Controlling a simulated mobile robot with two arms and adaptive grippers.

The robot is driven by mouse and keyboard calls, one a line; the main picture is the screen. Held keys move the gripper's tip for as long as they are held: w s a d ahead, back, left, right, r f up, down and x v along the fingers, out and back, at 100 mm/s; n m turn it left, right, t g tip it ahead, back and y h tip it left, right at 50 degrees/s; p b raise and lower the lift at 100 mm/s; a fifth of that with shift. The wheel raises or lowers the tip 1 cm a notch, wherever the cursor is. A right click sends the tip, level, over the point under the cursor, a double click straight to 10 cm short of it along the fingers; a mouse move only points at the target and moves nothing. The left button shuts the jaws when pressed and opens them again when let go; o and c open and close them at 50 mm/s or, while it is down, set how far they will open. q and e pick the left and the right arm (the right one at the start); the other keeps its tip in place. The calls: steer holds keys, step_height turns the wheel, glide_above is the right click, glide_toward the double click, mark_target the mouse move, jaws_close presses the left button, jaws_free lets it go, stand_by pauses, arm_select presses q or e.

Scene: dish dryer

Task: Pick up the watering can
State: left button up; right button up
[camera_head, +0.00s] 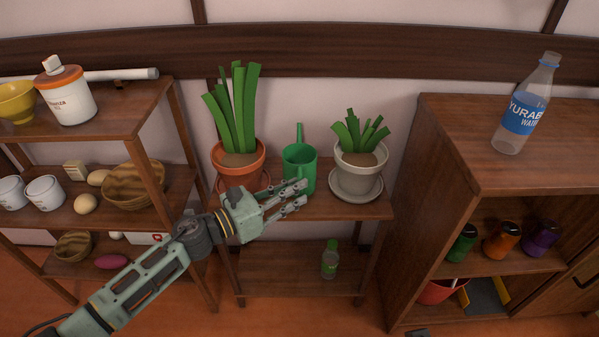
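A green watering can (299,163) stands upright on the top of a small wooden shelf (322,207), between two potted plants. Its spout points up toward the wall. My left gripper (297,194) is just in front of the can's lower part, with its fingers spread apart and pointing right. The fingers hide part of the can's near side. I cannot tell whether they touch it. Nothing shows between the fingers. My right gripper is not in view.
An orange pot (238,161) with tall leaves stands close left of the can, and a white pot (360,160) on a saucer close right. A small bottle (330,262) stands on the lower shelf. Crowded shelves flank both sides, including a water bottle (525,110) at right.

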arm_select(q)
steer(key=shift+x, duration=1.2)
jaws_close()
steer(key=shift+r, duration=0.1)
